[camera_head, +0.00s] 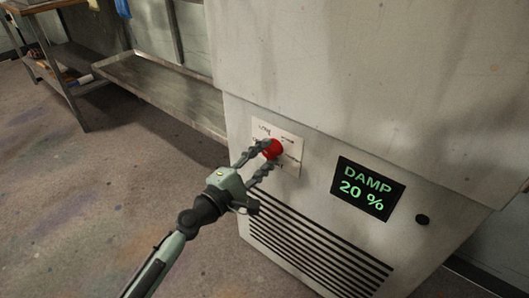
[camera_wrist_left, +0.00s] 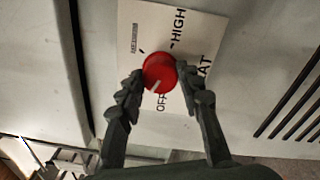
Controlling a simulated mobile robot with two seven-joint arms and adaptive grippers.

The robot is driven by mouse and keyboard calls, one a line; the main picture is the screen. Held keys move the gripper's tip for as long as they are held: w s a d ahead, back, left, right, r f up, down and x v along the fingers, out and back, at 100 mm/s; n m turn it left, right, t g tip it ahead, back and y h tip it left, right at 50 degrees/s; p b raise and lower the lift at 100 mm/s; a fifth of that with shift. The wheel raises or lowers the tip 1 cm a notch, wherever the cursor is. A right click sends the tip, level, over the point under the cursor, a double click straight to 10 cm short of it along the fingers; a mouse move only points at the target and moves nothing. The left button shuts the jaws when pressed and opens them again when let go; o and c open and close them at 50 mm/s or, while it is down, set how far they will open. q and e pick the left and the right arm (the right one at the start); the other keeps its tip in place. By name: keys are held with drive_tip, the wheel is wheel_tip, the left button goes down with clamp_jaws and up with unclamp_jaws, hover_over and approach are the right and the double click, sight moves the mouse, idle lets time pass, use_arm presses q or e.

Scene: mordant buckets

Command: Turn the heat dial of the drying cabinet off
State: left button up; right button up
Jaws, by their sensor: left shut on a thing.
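The drying cabinet (camera_head: 320,232) is a large pale metal box. Its red heat dial (camera_head: 272,149) sits on a white label plate (camera_head: 291,160) on the front. In the left wrist view the red dial (camera_wrist_left: 160,73) shows between my fingers, with a light pointer line on its lower part towards the word OFF. HIGH is printed at the upper right of the dial. My left gripper (camera_head: 264,158) is shut on the dial, one finger on each side; the fingers also show in the wrist view (camera_wrist_left: 161,84). My right gripper is not in view.
A dark display (camera_head: 367,189) on the cabinet reads DAMP 20 %. A metal trough (camera_head: 165,95) and a table (camera_head: 40,45) stand at the left. The floor at left is clear.

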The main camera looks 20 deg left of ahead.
use_arm(q)
drive_tip(key=n+p, duration=0.1)
drive_tip(key=n, duration=0.3)
drive_tip(key=shift+r+n, duration=0.1)
drive_tip(key=shift+n, duration=0.2)
drive_tip(key=shift+n+y+p, duration=0.3)
drive_tip(key=shift+n+p, duration=0.55)
drive_tip(key=shift+n, duration=0.85)
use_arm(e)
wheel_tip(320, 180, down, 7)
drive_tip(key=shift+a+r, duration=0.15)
use_arm(q)
drive_tip(key=o, duration=1.2)
drive_tip(key=shift+c, duration=0.2)
drive_tip(key=shift+s, duration=0.1)
drive_tip(key=shift+s+a, duration=0.15)
drive_tip(key=shift+s, duration=0.15)
drive_tip(key=v, duration=1.1)
